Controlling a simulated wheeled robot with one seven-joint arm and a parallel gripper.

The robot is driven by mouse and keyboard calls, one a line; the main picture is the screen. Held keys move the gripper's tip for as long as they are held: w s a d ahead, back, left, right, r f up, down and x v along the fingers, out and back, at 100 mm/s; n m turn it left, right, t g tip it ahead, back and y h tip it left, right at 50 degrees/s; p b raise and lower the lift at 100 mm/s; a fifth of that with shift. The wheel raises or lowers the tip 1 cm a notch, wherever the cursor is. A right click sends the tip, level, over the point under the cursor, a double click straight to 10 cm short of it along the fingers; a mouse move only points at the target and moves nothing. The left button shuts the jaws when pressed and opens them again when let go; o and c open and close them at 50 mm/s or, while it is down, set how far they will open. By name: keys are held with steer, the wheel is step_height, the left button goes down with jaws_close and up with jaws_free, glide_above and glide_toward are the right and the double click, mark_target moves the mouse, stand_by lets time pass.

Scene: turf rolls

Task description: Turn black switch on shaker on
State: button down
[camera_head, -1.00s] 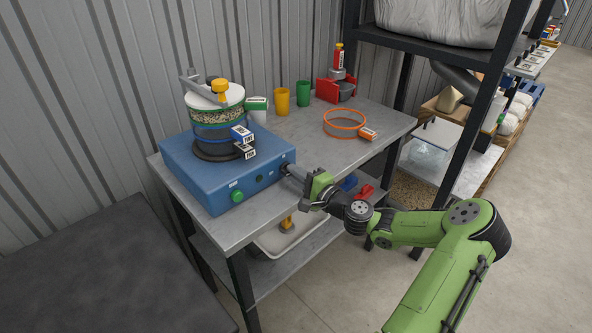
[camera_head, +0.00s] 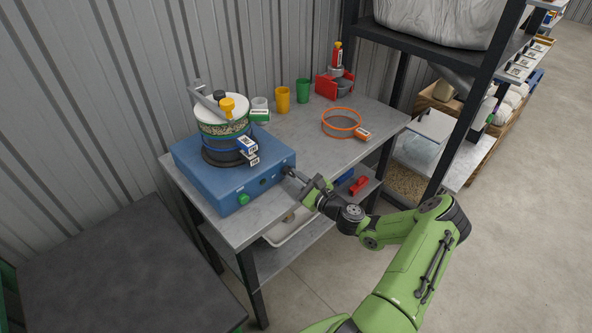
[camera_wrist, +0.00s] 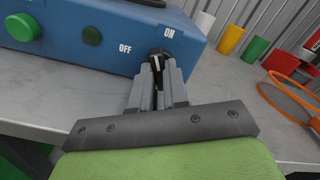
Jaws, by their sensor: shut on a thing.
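The blue shaker (camera_head: 222,185) stands on the grey metal table with a stack of sieves (camera_head: 222,130) on top. It also fills the upper left of the wrist view (camera_wrist: 70,45). The black switch (camera_wrist: 158,58) is on its front face at the right, between the labels OFF on its left and ON above right. My gripper (camera_head: 292,176) reaches the front right of the shaker. In the wrist view, its two grey fingers (camera_wrist: 157,85) are shut on the switch and hide part of it. The switch's exact angle is hard to tell.
A green button (camera_wrist: 22,27) is on the shaker front at the left. An orange-rimmed sieve (camera_head: 341,123), yellow cup (camera_head: 283,99), green cup (camera_head: 303,91) and red bin (camera_head: 335,85) stand on the table. A black shelf post (camera_head: 459,115) rises at right. A white tray (camera_head: 290,224) lies below.

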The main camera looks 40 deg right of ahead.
steer(key=m+p, duration=0.3)
steer(key=m, duration=0.2)
steer(key=shift+m, duration=0.3)
steer(key=shift+f, duration=0.1)
stand_by(0.3)
steer(key=c, duration=1.1)
jaws_free()
steer(key=s, duration=0.5)
steer(key=s+d, duration=0.1)
steer(key=s, duration=0.4)
steer(key=s+d, duration=0.1)
steer(key=s, duration=0.4)
steer(key=shift+s+d+p, duration=0.1)
steer(key=shift+s+p, duration=0.2)
